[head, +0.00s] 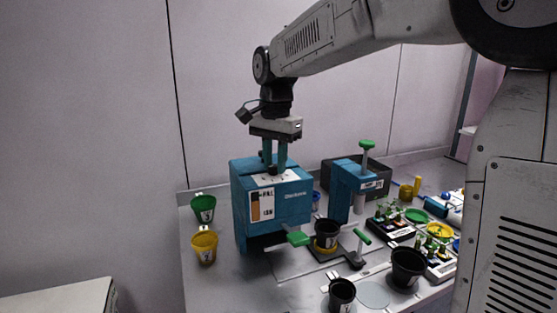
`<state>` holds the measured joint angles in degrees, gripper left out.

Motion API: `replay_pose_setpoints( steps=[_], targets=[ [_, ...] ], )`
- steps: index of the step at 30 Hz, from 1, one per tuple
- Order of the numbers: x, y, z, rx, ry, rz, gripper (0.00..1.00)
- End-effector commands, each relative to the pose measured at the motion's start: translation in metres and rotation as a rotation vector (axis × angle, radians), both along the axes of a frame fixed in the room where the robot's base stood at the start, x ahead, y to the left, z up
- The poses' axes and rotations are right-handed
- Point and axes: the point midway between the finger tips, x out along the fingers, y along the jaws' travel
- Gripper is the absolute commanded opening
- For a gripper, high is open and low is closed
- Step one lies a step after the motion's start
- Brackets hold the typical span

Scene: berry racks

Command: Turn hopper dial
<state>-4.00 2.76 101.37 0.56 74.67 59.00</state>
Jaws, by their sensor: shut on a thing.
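The hopper (293,205) is a blue box with a pale label plate on its top and an orange and black gauge (262,205) on its front. My gripper (274,168) points straight down onto the hopper's top. Its two blue fingers are shut on the hopper dial, which is mostly hidden between and behind the fingertips. I cannot make out which way the dial points.
A green cup (203,208) and a yellow cup (204,246) stand left of the hopper. A black pot (327,235) stands at its front right. A blue press (345,190), black pots and seedling trays crowd the right. The bench's front left is clear.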

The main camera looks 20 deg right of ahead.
Motion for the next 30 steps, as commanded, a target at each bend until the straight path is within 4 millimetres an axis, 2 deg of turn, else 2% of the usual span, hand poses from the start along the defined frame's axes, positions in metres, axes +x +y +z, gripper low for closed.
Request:
replay_pose_setpoints(
  steps=[11,30],
  targets=[
    [-0.0023,0.0058,-0.0014,0.001,0.009,0.213,0.01],
    [-0.0019,0.005,-0.0018,0.005,0.01,0.815,0.01]
  ],
)
